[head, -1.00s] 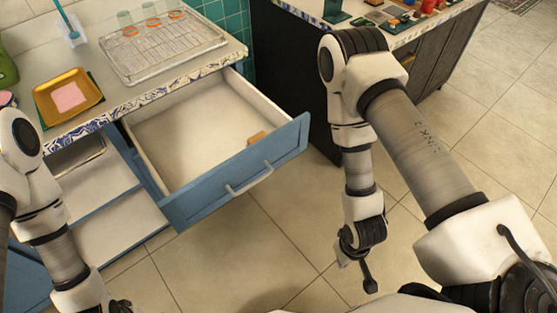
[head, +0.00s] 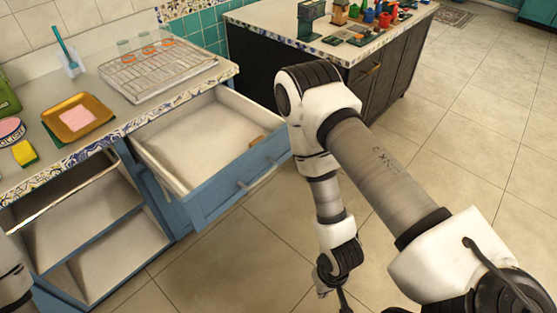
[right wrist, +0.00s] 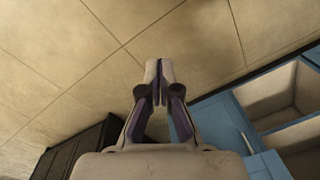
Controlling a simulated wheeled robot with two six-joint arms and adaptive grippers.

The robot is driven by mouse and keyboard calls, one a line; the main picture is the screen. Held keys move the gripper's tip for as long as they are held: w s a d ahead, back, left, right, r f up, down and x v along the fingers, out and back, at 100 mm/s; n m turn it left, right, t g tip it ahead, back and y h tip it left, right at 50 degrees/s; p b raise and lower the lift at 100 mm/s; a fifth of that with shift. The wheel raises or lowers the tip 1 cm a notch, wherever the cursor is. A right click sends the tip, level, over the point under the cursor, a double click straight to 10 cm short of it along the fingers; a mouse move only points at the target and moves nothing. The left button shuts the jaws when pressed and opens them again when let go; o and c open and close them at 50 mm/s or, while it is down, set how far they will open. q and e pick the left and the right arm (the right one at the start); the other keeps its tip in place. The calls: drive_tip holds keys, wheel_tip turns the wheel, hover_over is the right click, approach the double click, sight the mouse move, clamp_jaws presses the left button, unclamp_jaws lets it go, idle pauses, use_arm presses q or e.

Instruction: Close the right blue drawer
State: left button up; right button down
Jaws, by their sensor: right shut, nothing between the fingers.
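The blue drawer (head: 225,187) under the counter stands pulled well out, with its white inside showing. Its pale handle (head: 258,176) is on the front panel. A small brown piece (head: 257,141) lies inside near the front. My right gripper (head: 333,295) points down over the floor, in front of the drawer and to its right, apart from it. In the right wrist view its fingers (right wrist: 158,68) are together and empty. The blue drawer front (right wrist: 222,128) shows there at the right. My left gripper is out of view.
Open shelves (head: 100,240) lie left of the drawer. On the counter stand a wire rack tray (head: 160,72), a gold tray (head: 62,122) and a yellow sponge (head: 25,153). A dark island (head: 255,75) stands behind. The tiled floor (head: 220,265) in front is clear.

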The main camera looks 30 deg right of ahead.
drive_tip(key=w+a+m+y, duration=0.1)
drive_tip(key=w+y, duration=0.1)
drive_tip(key=m+t+y+b, duration=0.4)
drive_tip(key=m+t+b, duration=0.95)
drive_tip(key=b, duration=1.65)
approach(275, 152)
drive_tip(key=w+a+f+n+t+b, duration=0.2)
drive_tip(key=w, duration=0.1)
drive_tip(key=w+f+n+t+b, duration=0.1)
drive_tip(key=w, duration=0.1)
drive_tip(key=shift+a+f+t, duration=0.1)
drive_tip(key=shift+a+t, duration=0.15)
drive_tip(key=shift+a, duration=0.15)
drive_tip(key=shift+w+a, duration=0.15)
drive_tip(key=shift+w, duration=0.4)
drive_tip(key=shift+r, duration=0.2)
